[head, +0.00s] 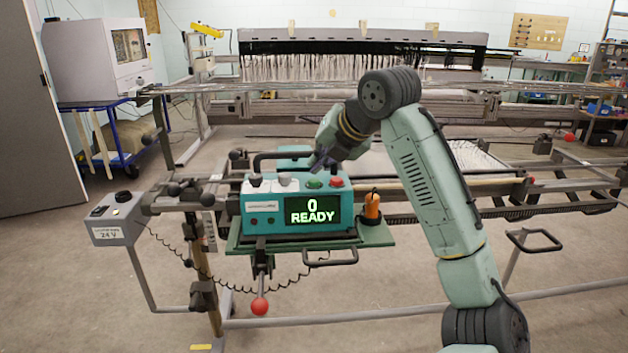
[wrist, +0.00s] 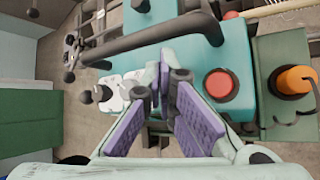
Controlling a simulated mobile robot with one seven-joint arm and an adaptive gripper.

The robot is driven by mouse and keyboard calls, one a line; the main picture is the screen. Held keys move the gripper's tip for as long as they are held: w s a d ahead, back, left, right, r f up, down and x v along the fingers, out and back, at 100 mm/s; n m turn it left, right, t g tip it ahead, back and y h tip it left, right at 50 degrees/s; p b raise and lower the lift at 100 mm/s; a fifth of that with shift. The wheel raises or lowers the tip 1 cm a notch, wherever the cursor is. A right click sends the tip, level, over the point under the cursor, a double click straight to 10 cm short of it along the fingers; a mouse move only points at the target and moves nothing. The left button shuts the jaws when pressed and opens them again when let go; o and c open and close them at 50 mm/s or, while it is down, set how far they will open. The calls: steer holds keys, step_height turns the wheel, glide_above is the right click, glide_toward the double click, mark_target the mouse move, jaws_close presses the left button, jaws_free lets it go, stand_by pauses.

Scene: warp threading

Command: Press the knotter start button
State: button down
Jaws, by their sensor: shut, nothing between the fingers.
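The knotter (head: 256,216) is a teal box with a lit display (head: 312,210) reading "0 READY". On its top are a green button (head: 313,183) and a red button (head: 337,182). The red button also shows in the wrist view (wrist: 220,84), right of my fingers. My gripper (head: 318,168) is shut and empty, pointing down just above the green button. In the wrist view, my gripper (wrist: 160,82) covers the place left of the red button, and the green button is hidden there. I cannot tell whether the fingertips touch it.
A black handle (head: 285,155) arches behind the knotter's top. White parts (head: 285,183) sit left of the green button. An orange object (head: 372,207) stands on the tray at the right. A 24 V box (head: 117,222) is at the left, and the loom frame is behind.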

steer(key=shift+f, duration=0.4)
